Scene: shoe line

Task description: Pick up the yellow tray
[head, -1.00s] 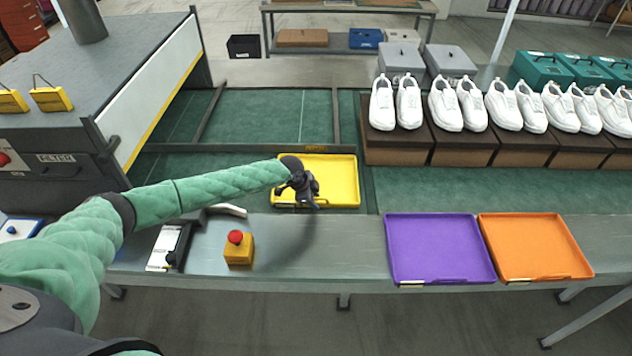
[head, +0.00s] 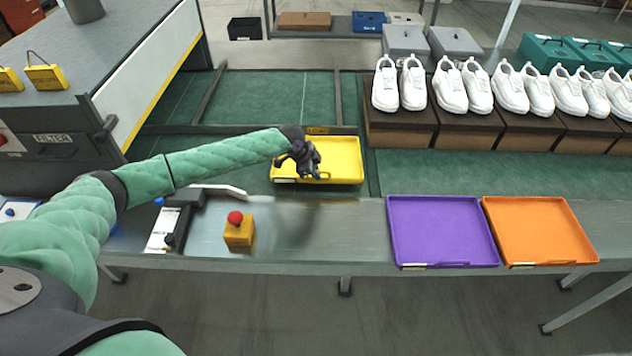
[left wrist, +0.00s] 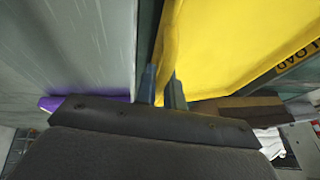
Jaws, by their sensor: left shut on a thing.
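The yellow tray (head: 343,160) lies at the near edge of the green surface, just beyond the grey bench. My left gripper (head: 312,176) is at the tray's near side and covers part of it. In the left wrist view the yellow tray (left wrist: 225,45) fills the upper right, and its rim runs between the two fingers of my left gripper (left wrist: 163,90), which is shut on it. I cannot tell whether the tray is lifted clear of the surface. My right gripper is not in view.
A purple tray (head: 440,228) and an orange tray (head: 540,230) lie on the grey bench (head: 340,235) at right. A yellow box with a red button (head: 238,234) stands on the bench at left. White shoes (head: 400,85) stand on brown boxes at the back right.

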